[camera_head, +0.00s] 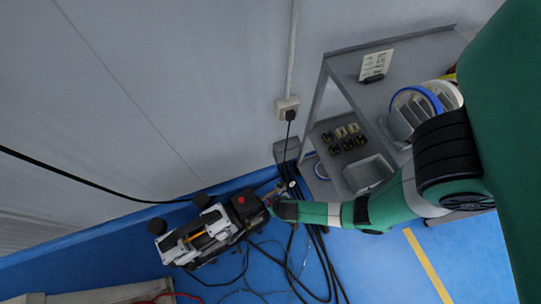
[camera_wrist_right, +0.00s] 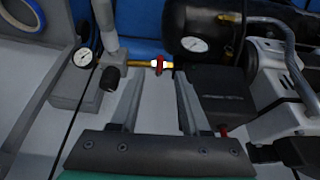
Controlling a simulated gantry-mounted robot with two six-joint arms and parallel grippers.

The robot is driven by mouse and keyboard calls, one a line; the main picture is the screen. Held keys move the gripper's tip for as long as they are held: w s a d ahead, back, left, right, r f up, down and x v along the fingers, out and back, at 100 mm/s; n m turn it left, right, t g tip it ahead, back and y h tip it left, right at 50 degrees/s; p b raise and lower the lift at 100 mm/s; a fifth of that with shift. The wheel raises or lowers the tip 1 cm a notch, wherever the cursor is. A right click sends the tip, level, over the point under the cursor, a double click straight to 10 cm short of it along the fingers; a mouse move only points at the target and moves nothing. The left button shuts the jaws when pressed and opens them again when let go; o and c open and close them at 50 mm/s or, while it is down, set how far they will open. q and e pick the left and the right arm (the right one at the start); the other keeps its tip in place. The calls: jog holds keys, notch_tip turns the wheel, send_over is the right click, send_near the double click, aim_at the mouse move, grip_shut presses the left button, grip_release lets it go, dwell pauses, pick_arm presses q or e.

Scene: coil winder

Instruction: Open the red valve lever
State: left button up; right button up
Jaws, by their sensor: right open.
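The red valve lever (camera_wrist_right: 159,65) sits on a short brass pipe (camera_wrist_right: 140,63) in the upper middle of the right wrist view. My right gripper (camera_wrist_right: 158,88) is open and empty. Its two fingertips point toward the lever, one on each side of it in the picture, and I see no contact. In the head view, my right gripper (camera_head: 274,207) reaches down from the right beside the compressor (camera_head: 208,236). The lever cannot be made out clearly in the head view. My left gripper is not in view.
Gauges (camera_wrist_right: 82,57) flank the pipe, and a black box (camera_wrist_right: 220,85) stands to its right. A grey cart (camera_head: 395,80) with parts stands at right in the head view. Black cables (camera_head: 318,255) lie on the blue floor. A wall socket (camera_head: 288,108) is above.

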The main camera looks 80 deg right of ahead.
aim_at(269, 202)
pick_arm(q)
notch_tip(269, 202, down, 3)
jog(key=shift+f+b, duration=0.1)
jog(key=shift+b, duration=0.9)
pick_arm(e)
jog(key=x, duration=0.4)
jog(key=shift+f, duration=0.2)
jog(key=shift+w, duration=0.1)
grip_shut()
